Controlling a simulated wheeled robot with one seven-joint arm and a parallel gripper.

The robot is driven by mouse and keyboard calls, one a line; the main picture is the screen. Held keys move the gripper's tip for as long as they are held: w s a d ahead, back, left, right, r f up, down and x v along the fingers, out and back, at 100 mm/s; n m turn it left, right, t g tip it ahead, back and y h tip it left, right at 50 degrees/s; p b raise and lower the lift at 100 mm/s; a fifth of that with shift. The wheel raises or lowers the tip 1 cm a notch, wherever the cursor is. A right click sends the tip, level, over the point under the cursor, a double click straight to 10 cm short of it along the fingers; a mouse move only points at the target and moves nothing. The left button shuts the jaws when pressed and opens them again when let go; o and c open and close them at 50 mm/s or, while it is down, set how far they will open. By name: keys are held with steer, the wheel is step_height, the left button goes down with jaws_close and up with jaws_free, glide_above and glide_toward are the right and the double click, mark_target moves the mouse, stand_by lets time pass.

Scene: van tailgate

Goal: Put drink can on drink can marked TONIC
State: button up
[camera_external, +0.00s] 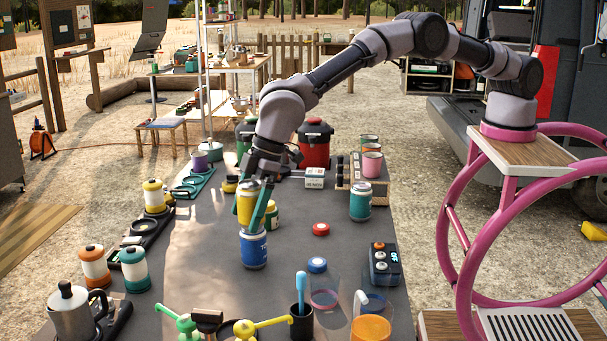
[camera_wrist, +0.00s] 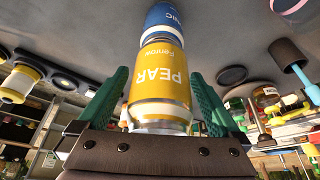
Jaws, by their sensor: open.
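A yellow drink can (camera_external: 247,203), lettered PEAR in the wrist view (camera_wrist: 160,78), stands upright on top of a blue drink can (camera_external: 253,250). The blue can shows beyond it in the wrist view (camera_wrist: 165,20), with part of the word TONIC readable. The two cans look in line and touching. The blue can stands on the dark table. My gripper (camera_external: 251,217) is open, with its green fingers on either side of the yellow can. In the wrist view, gaps show between the can and both fingers. The fingers partly hide the yellow can in the external view.
Pump handles and cups fill the front edge. The tabletop (camera_external: 205,260) left of the blue can is clear.

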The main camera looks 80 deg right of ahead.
mark_target(257, 182)
steer(key=v, duration=1.2)
steer(key=s+d+r+m, duration=0.3)
steer(key=d+r, duration=1)
steer(key=r, duration=0.2)
steer(key=s+d+r+m+t, duration=0.2)
steer(key=s+d+r+m, duration=0.1)
steer(key=s+d+r, duration=1.05)
steer(key=s+d+r+m, duration=0.1)
steer(key=s+d+m, duration=0.2)
steer(key=s+d, duration=1)
steer(key=s+d+f+m, duration=0.1)
steer(key=s+f, duration=0.1)
steer(key=s, duration=0.5)
steer(key=s+d+f+m+t, duration=0.1)
steer(key=s+d+f, duration=0.1)
steer(key=s, duration=0.4)
steer(key=shift+s+t+h, duration=0.3)
steer(key=shift+s, duration=0.1)
